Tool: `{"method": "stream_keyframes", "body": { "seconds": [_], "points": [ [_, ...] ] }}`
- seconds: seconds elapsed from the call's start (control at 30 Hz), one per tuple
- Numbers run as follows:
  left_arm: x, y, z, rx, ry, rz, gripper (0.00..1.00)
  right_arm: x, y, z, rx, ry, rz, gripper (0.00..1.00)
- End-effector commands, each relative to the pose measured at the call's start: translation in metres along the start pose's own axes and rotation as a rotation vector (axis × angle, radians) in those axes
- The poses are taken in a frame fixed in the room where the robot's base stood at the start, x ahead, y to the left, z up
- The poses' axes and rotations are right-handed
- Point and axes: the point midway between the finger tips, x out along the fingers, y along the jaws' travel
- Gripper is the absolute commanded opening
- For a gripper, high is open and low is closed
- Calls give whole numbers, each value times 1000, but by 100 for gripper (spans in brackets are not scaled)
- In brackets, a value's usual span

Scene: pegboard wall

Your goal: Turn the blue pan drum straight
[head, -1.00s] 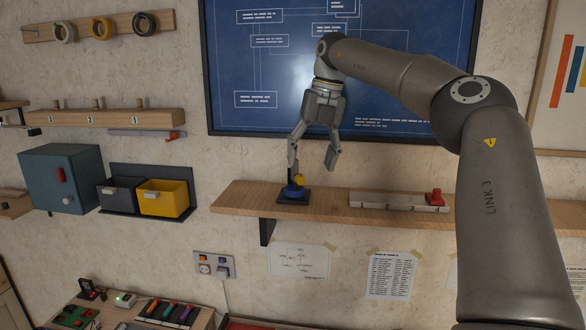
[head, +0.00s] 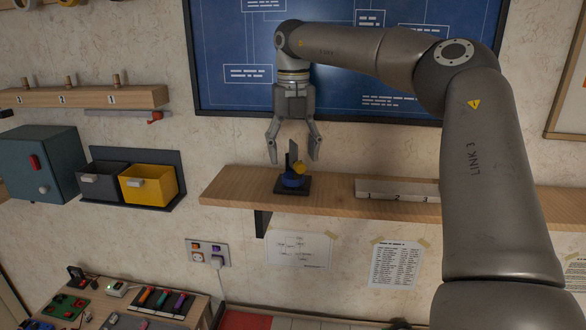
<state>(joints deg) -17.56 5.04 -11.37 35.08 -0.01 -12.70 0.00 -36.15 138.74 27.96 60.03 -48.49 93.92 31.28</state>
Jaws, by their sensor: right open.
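The blue pan drum (head: 292,180) sits on a black base (head: 292,190) on the wooden shelf. A dark upright piece (head: 293,152) rises behind the knob. My right gripper (head: 295,159) hangs above the drum, pointing down. It is open and empty, with one finger on each side of the upright piece. I cannot tell whether either finger touches anything. My left gripper is out of view.
The wooden shelf (head: 235,191) also carries a pale numbered rail (head: 390,189), partly behind my arm. A blue board (head: 355,85) hangs behind the gripper. Dark grey and yellow bins (head: 148,185) are on the wall at left. The shelf around the drum is clear.

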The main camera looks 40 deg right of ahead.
Motion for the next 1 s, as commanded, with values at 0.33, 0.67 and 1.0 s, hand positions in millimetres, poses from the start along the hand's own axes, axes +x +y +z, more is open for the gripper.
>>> {"method": "stream_keyframes", "body": {
  "seconds": [0.33,0.67,1.0],
  "points": [
    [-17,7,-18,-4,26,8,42,45,0,0,0,2,0,67],
    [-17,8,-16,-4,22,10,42,52,0,0,0,-1,1,67],
    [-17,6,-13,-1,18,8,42,52,0,0,0,-1,0,30]
  ]
}}
